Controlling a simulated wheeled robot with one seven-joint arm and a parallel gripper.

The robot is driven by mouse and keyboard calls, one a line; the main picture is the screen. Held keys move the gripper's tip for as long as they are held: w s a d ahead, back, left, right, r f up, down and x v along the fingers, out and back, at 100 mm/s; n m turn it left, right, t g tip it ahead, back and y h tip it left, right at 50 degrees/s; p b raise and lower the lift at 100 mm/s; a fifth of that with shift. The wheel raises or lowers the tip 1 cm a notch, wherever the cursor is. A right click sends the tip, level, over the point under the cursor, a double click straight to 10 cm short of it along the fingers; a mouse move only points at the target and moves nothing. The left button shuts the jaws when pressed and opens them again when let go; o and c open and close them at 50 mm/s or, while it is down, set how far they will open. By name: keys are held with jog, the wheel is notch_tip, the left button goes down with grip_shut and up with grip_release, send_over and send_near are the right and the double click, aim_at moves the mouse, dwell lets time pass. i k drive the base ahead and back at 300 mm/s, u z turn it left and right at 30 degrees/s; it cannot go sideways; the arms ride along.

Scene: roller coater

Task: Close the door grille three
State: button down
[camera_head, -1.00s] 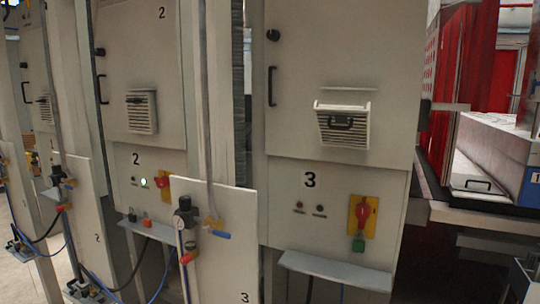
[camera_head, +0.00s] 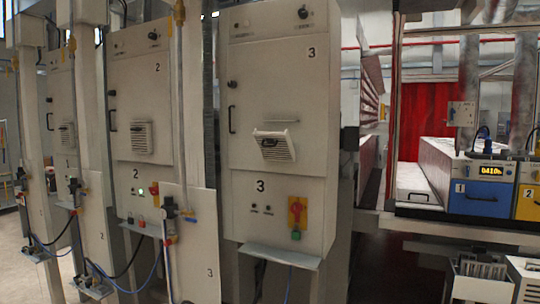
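The door grille three (camera_head: 274,147) is on the beige cabinet door marked 3 (camera_head: 302,112), at the middle of the head view. It is a pale slatted vent with a small black handle (camera_head: 268,142). Its top edge is tilted outward from the door, so it stands partly open. A similar grille on cabinet 2 (camera_head: 141,136) sits flush with its door. My gripper is not in view, and no part of my arm shows.
Below the grille are a red and yellow switch (camera_head: 296,212) and a protruding shelf (camera_head: 278,254). A free-standing white panel (camera_head: 191,240) with valve and hoses stands left in front. Blue and yellow units (camera_head: 480,185) stand at the right.

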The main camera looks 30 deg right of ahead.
aim_at(278, 147)
jog(key=u, duration=0.65)
jog(key=i, duration=1.5)
jog(key=z, duration=0.3)
